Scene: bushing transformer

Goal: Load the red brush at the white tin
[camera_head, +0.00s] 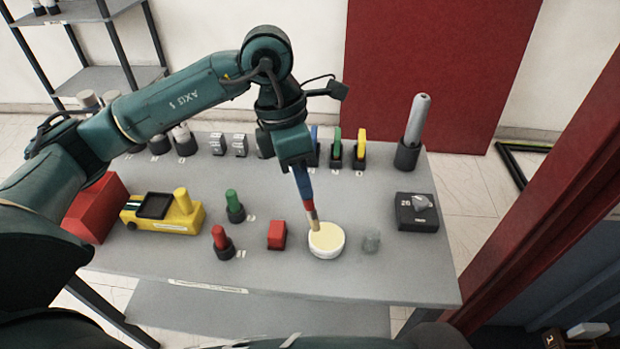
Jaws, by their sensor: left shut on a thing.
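The white tin (328,251) stands upright on the grey table, with a pale cream surface at its open top. My left gripper (301,178) comes down from above and is shut on the red brush (309,205). The brush points down, slightly tilted, with a red section above a tan tip. The tip is at the left part of the tin's cream surface; whether it dips in cannot be told. A blue section shows above the red part. My right gripper is not in view.
A red block (277,235) stands left of the tin and a small grey translucent piece (371,241) right of it. A black box (416,213) is farther right. Several colored upright tools stand behind. The table's front right is clear.

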